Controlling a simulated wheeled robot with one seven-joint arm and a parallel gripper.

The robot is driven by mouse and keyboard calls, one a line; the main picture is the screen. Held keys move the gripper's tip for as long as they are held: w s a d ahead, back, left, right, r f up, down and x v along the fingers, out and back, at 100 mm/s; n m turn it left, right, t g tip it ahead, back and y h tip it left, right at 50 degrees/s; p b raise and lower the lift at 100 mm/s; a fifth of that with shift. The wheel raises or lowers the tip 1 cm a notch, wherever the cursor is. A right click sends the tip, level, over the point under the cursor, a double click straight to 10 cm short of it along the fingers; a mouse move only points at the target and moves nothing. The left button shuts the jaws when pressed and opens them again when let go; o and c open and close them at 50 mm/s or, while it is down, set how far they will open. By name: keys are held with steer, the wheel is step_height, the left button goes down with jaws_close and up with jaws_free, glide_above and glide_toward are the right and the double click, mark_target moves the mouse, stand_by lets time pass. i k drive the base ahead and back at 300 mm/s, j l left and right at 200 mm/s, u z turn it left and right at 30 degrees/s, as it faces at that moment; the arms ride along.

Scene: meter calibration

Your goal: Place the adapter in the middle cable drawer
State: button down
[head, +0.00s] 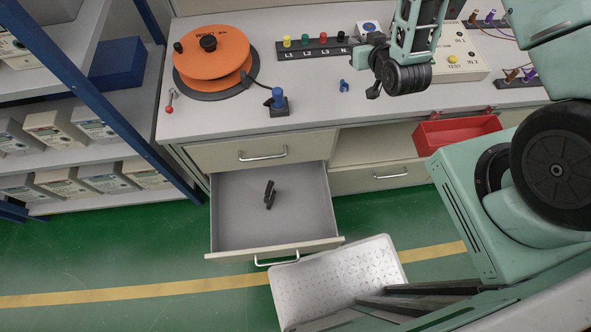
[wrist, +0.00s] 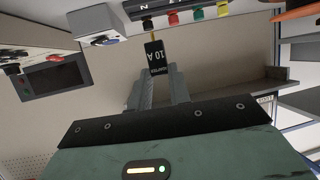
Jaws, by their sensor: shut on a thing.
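In the wrist view my gripper (wrist: 158,80) is shut on a small black block (wrist: 155,56) with white lettering and a brass-coloured pin at its end; I take this to be the adapter. The fingers grip its lower end, near the coloured terminals in that picture. In the head view the gripper is over the bench and its fingers are hard to make out. An open grey drawer (head: 232,220) sits below a closed drawer (head: 262,153). A dark clip-like piece (head: 269,194) lies inside the open drawer. Whether another drawer is underneath is hidden.
The bench carries an orange cable reel (head: 212,55), a terminal strip (head: 315,46), a blue-topped post (head: 278,100) and a test box (head: 455,60). A red bin (head: 456,133) stands at right. A white step platform (head: 340,275) is before the drawer; shelving is at left.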

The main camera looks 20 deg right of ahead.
mark_target(286, 183)
steer(key=j+z, duration=0.3)
steer(key=z, duration=0.15)
steer(key=k+j+z, duration=0.15)
steer(key=z, duration=0.3)
steer(key=k+j+z, duration=0.2)
steer(key=z, duration=0.2)
steer(key=k+j, duration=0.3)
steer(key=j, duration=0.1)
